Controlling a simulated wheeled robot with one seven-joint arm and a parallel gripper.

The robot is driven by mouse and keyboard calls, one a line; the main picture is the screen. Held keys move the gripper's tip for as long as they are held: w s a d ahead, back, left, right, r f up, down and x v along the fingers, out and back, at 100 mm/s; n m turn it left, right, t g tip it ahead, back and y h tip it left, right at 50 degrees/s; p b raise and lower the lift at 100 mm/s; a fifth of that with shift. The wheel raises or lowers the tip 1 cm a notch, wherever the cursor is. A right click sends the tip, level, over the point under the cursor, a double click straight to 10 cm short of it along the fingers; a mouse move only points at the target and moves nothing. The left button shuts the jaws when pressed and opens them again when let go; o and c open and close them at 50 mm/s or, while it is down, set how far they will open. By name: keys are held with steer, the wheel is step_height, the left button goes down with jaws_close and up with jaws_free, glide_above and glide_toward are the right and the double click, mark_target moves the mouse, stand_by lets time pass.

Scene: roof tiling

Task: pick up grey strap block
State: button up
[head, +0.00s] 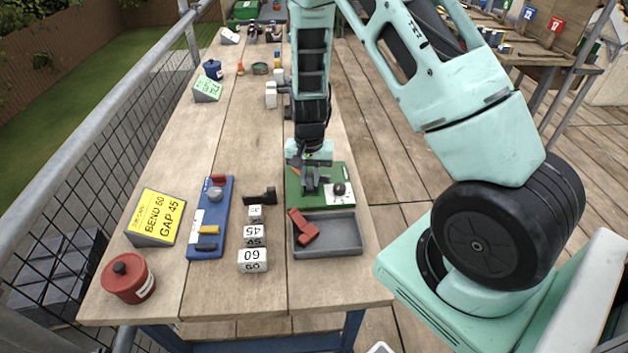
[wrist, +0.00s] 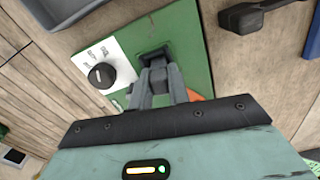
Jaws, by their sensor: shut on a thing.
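My gripper (head: 310,186) is over the green board (head: 327,204), toward its left part. In the wrist view the fingers (wrist: 158,82) point down at the green board (wrist: 190,38) and are shut on the grey strap block (wrist: 154,57). The block is dark grey and mostly hidden by the fingers. It is at or very near the board surface; I cannot tell whether it touches. An orange piece (wrist: 194,95) shows beside the fingers.
A white dial panel with a black knob (head: 339,189) is right of my gripper. A grey tray (head: 343,236) with a red piece (head: 303,227) lies in front. A black bracket (head: 260,197), number blocks (head: 253,260) and a blue board (head: 220,226) are left.

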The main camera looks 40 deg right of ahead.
mark_target(310, 174)
steer(key=shift+r, duration=0.1)
steer(key=shift+r+p, duration=1.95)
steer(key=shift+r, duration=0.25)
